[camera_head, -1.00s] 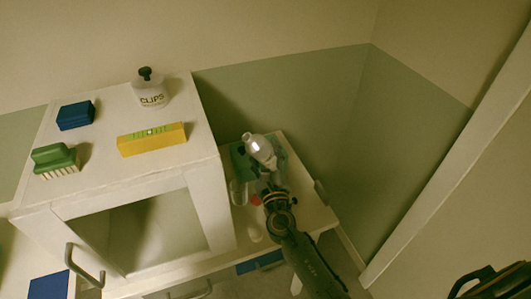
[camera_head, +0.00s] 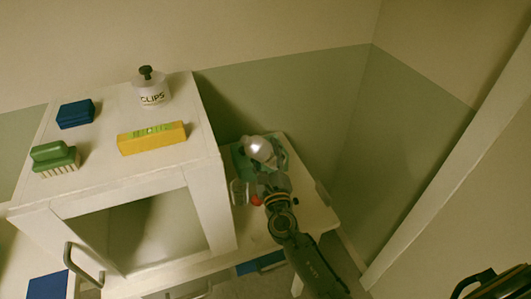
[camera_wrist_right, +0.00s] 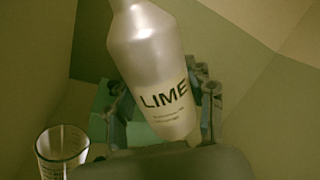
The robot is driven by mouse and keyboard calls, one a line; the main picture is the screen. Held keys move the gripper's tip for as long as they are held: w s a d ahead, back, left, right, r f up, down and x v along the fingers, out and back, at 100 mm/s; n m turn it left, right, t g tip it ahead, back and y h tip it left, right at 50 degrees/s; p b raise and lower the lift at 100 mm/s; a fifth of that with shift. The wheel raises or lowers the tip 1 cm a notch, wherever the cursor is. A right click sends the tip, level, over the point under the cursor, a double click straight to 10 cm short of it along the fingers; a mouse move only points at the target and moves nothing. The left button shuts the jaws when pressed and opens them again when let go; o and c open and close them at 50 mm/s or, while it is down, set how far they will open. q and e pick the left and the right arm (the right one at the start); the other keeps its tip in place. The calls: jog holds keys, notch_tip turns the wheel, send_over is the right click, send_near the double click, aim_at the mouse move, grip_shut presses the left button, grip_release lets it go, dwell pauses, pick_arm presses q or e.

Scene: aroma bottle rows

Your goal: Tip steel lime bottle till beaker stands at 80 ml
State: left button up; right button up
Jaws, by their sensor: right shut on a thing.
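The steel lime bottle (camera_head: 259,149) is silvery and stands over the small white table. In the right wrist view the bottle (camera_wrist_right: 152,62) shows its LIME label and leans, with its top cut off by the frame. My right gripper (camera_head: 268,178) is shut on it; the fingers flank its lower part in the wrist view (camera_wrist_right: 165,108). The clear beaker (camera_head: 239,191) stands on the table left of the gripper. It also shows in the wrist view (camera_wrist_right: 62,152), with marks on its wall; its liquid level cannot be read. My left gripper is not in view.
A white cabinet (camera_head: 105,180) stands close on the left, bearing a clips jar (camera_head: 152,90), a yellow level (camera_head: 152,138), a green brush (camera_head: 54,156) and a blue block (camera_head: 76,114). A green item (camera_head: 239,160) and a red one (camera_head: 256,200) are near the beaker.

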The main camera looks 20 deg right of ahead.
aim_at(274, 167)
jog(key=shift+d+f+n+b, duration=0.15)
jog(key=shift+f+n+b, duration=0.4)
jog(key=shift+b, duration=0.2)
jog(key=shift+d+f+n+t+y+b, duration=0.15)
jog(key=shift+d+n+t+y+b, duration=0.25)
jog(key=shift+n, duration=0.55)
jog(key=shift+d+f+n+y, duration=0.1)
jog(key=shift+f+n+y, duration=0.05)
jog(key=shift+n, duration=0.4)
jog(key=shift+d+f+n+y, duration=0.1)
jog(key=shift+n+y, duration=0.05)
jog(key=shift+n, duration=0.4)
jog(key=shift+d+f+n+y+b, duration=0.15)
jog(key=shift+f+n+y+b, duration=0.15)
jog(key=shift+f+n+b, duration=0.8)
jog(key=shift+r, duration=0.15)
jog(key=shift+r+m+p, duration=0.35)
jog(key=shift+m+p, duration=0.05)
jog(key=shift+f, duration=0.1)
jog(key=shift+f+n+b, duration=0.3)
jog(key=shift+f+n, duration=0.1)
jog(key=shift+f, duration=0.05)
dwell(0.6)
jog(key=shift+r+n+p, duration=0.4)
jog(key=shift+n+p, duration=0.15)
jog(key=shift+n, duration=0.05)
dwell(1.8)
